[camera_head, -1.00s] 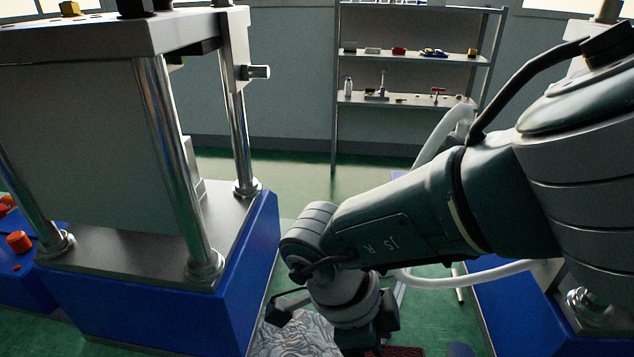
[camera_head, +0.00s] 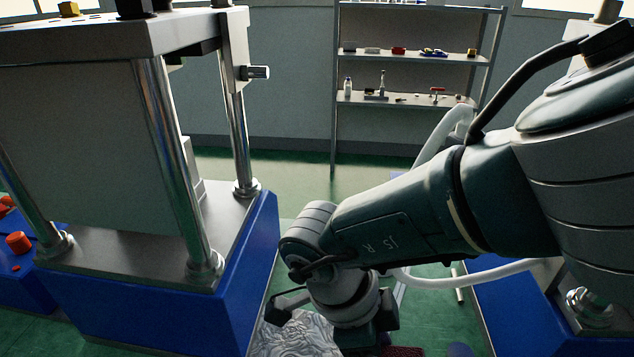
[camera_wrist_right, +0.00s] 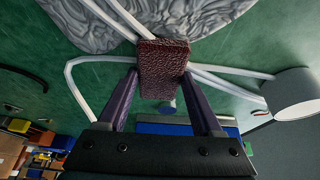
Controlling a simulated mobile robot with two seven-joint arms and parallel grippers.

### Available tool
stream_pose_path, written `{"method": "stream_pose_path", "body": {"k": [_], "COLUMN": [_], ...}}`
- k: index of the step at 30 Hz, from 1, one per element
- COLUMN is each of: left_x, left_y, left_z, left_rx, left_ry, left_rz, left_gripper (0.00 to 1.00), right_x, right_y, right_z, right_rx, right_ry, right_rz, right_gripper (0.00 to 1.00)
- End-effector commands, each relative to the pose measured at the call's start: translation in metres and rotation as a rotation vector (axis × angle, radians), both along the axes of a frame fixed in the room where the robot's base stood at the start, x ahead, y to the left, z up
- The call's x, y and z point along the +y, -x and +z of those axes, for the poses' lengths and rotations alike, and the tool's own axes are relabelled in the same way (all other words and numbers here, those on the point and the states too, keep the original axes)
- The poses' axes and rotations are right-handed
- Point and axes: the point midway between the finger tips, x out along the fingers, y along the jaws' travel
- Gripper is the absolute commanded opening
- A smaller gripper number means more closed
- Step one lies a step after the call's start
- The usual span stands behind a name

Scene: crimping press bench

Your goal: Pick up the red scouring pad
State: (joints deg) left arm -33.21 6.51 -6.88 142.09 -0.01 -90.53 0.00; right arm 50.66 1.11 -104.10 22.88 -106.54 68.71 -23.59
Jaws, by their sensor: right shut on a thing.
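The red scouring pad (camera_wrist_right: 163,68) is a dark red, rough-textured block in the right wrist view. My right gripper (camera_wrist_right: 163,82) is shut on it, with one finger on each side of the pad. In the head view a dark red edge of the pad (camera_head: 402,352) shows at the bottom, below my right wrist; the rest is out of frame or hidden by my arm. My left gripper is not in view.
A grey crumpled sheet or bag (camera_head: 297,335) lies beyond the pad. A press with a blue base (camera_head: 235,275) stands at left, another blue base (camera_head: 520,310) at right. White tubes (camera_wrist_right: 225,72) pass behind the pad. Shelves (camera_head: 415,55) stand at the back.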

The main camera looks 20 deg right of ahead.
Motion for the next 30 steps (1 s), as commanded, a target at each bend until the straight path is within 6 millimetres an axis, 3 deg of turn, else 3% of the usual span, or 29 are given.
{"method": "stream_pose_path", "body": {"k": [11, 22, 30], "left_x": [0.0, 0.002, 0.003], "left_y": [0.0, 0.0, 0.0], "left_z": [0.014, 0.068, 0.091], "left_rx": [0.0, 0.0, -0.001], "left_ry": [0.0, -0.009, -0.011], "left_rz": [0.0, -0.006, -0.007], "left_gripper": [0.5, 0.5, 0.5], "right_x": [0.002, 0.001, 0.034], "right_y": [0.004, 0.003, 0.056], "right_z": [0.012, 0.078, 0.075], "right_rx": [0.002, 0.0, 0.006], "right_ry": [0.0, 0.001, -0.004], "right_rz": [0.001, 0.002, 0.006], "right_gripper": [0.15, 0.15, 0.15]}}
